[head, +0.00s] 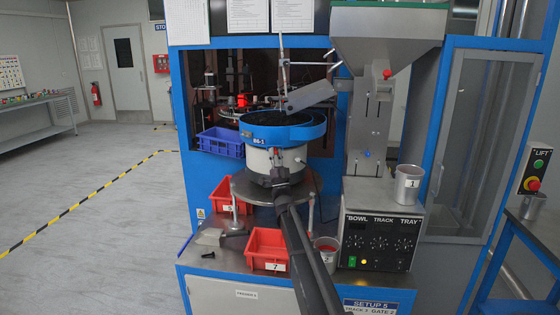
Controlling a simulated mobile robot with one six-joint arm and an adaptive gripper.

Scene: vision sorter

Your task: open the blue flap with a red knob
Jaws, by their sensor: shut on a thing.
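A red knob (387,73) sits at the upper front of the grey hopper chute (368,115); the surface around it looks grey, and I cannot make out a blue flap there. My gripper (279,174) is at the front of the bowl feeder, below the blue bowl (272,133) marked B6-1, well left of and below that knob. My dark arm reaches up to it from the bottom. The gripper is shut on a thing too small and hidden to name. The arm covers part of the feeder's front.
Red bins (268,248) and a grey cup (408,184) stand around the feeder. A control box (380,238) is at the right. A blue bin (220,142) is behind left. The blue machine frame (437,150) bounds the right. The floor at left is clear.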

